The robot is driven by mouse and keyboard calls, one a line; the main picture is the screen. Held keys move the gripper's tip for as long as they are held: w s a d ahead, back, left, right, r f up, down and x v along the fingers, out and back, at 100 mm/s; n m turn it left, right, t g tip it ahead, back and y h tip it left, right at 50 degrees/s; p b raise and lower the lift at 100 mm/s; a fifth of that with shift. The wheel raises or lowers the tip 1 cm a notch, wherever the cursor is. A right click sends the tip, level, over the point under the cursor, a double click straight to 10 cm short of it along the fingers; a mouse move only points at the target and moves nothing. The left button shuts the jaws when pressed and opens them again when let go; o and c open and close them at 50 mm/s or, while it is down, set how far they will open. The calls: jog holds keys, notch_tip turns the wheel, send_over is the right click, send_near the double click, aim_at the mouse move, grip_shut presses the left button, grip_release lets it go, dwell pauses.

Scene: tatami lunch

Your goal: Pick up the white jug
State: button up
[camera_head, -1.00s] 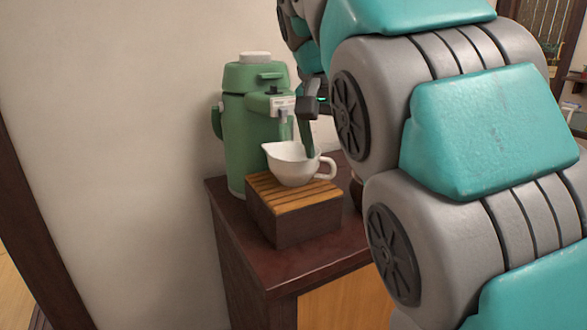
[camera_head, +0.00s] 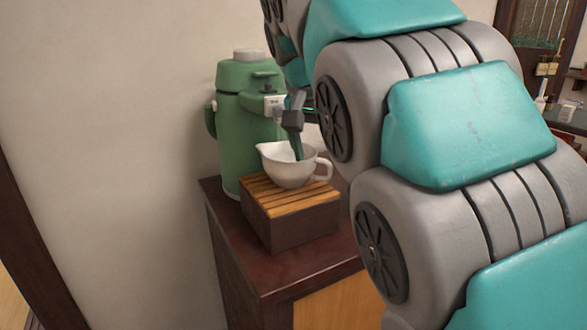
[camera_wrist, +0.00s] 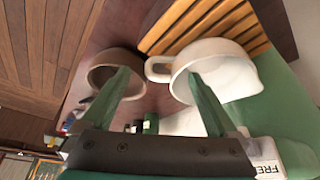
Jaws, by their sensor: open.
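The white jug (camera_head: 288,172) stands upright on the slatted wooden box in the head view. Its handle points right, its spout left. In the wrist view the white jug (camera_wrist: 228,72) is at upper right, its handle (camera_wrist: 157,69) on the left. My gripper (camera_wrist: 160,75) is open above it. One green finger overlaps the jug's mouth; the other is on the far side of the handle, over a brown cup. The handle lies between the fingertips, not gripped. In the head view a finger of my gripper (camera_head: 297,146) points down at the jug's mouth; the other finger is not clear.
The slatted box (camera_head: 300,222) sits on a dark cabinet (camera_head: 225,222). A green vacuum flask (camera_head: 240,150) stands close behind the jug. The brown cup (camera_wrist: 98,76) is beside the handle in the wrist view. A wall is on the left.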

jog(key=shift+a+x, duration=0.15)
jog(key=shift+x, duration=0.95)
jog(key=shift+a+x, duration=0.15)
jog(key=shift+x, duration=0.9)
jog(key=shift+c, duration=0.4)
jog(key=shift+d, duration=0.1)
grip_shut()
